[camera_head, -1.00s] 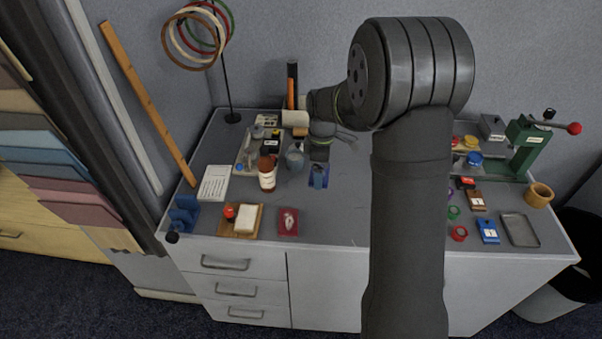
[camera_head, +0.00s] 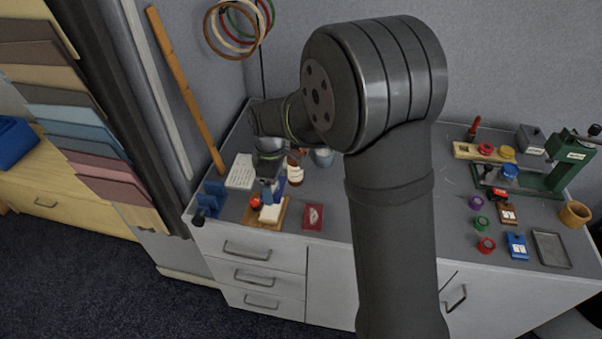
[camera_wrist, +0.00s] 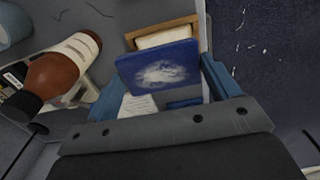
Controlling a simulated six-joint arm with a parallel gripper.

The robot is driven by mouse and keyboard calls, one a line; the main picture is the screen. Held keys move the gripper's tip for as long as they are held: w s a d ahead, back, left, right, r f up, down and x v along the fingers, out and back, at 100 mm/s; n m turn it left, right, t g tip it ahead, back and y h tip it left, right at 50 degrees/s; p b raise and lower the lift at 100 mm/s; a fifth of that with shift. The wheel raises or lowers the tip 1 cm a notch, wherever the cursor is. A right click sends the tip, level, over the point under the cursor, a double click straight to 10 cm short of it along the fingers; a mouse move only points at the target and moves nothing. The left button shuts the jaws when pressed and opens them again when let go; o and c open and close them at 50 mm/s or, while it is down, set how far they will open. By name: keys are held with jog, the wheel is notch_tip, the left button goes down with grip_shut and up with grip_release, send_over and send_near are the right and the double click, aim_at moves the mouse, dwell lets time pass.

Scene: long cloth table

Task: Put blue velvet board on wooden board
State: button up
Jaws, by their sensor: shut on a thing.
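The blue velvet board (camera_wrist: 160,68), a flat dark blue piece with a whitish patch, is held between the blue fingers of my gripper (camera_wrist: 163,86) in the wrist view. In the head view the blue board (camera_head: 280,187) shows partly beside my gripper (camera_head: 268,190), above the table's front left area. The wooden board (camera_head: 250,216) lies flat near the front edge, with a white block and a red round thing on it. In the wrist view the wooden board (camera_wrist: 133,40) is partly hidden behind the blue board. I cannot tell whether the two boards touch.
A dark red board (camera_head: 313,217) lies just right of the wooden board. A blue stand (camera_head: 213,196) is at its left. A white sheet (camera_head: 241,172) lies behind. A brown bottle (camera_wrist: 55,75) stands close by. The table middle is clear.

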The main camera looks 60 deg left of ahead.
aim_at(272, 208)
jog(key=shift+s+a, duration=0.1)
jog(key=shift+s, duration=0.55)
jog(key=shift+f, duration=0.1)
jog(key=shift+f, duration=3.15)
jog(key=shift+f, duration=0.3)
jog(key=o, duration=0.9)
notch_tip(272, 208, up, 18)
jog(key=shift+f, duration=0.25)
jog(key=shift+f, duration=0.1)
